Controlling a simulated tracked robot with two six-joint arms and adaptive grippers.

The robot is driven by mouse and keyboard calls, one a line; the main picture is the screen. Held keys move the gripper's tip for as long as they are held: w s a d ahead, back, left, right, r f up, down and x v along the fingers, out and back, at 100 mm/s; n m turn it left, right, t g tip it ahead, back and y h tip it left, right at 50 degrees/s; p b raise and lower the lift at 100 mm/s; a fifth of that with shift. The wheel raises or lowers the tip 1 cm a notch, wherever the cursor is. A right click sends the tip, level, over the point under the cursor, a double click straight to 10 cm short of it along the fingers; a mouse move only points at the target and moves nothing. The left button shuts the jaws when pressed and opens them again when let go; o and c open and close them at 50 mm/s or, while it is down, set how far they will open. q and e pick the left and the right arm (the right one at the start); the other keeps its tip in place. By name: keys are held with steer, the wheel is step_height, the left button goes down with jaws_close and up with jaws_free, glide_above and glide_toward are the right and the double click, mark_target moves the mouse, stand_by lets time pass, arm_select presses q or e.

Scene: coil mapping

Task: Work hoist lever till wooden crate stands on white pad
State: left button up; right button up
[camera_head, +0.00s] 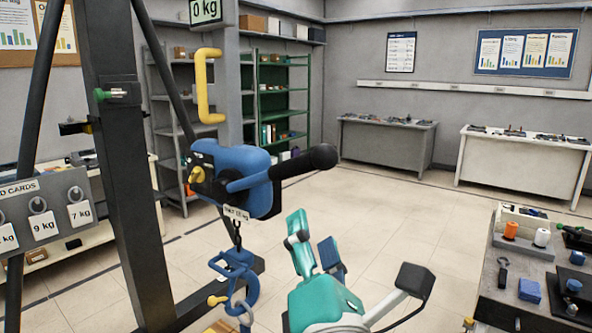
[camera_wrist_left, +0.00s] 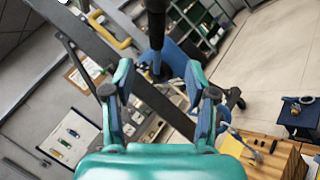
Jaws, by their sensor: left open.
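My left gripper (camera_head: 312,240) is open and empty, below the black grip. In the left wrist view the dark lever grip (camera_wrist_left: 155,25) lies ahead of the open fingers (camera_wrist_left: 159,80); contact is not visible. A chain runs down from the hoist to a blue lower hook (camera_head: 237,270). The wooden crate (camera_wrist_left: 268,165) shows at the lower right of the wrist view. I cannot make out the white pad. My right gripper is out of view.
A dark upright post (camera_head: 130,170) stands left of the hoist. A display (camera_head: 206,10) above reads 0 kg. A board with weight cards (camera_head: 45,212) is at left. A cluttered bench (camera_head: 490,275) stands at right. Open floor lies behind the hoist.

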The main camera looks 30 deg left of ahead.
mark_target(298, 172)
arm_select(q)
steer(key=p+x, duration=0.3)
steer(key=x, duration=0.4)
steer(key=p+x, duration=0.2)
steer(key=x, duration=0.6)
steer(key=shift+a+r+p, duration=0.25)
steer(key=shift+a+p, duration=0.1)
steer(key=shift+p, duration=0.05)
steer(key=shift+w+a+r, duration=0.1)
steer(key=shift+w+a, duration=0.2)
steer(key=shift+w, duration=0.15)
jaws_close()
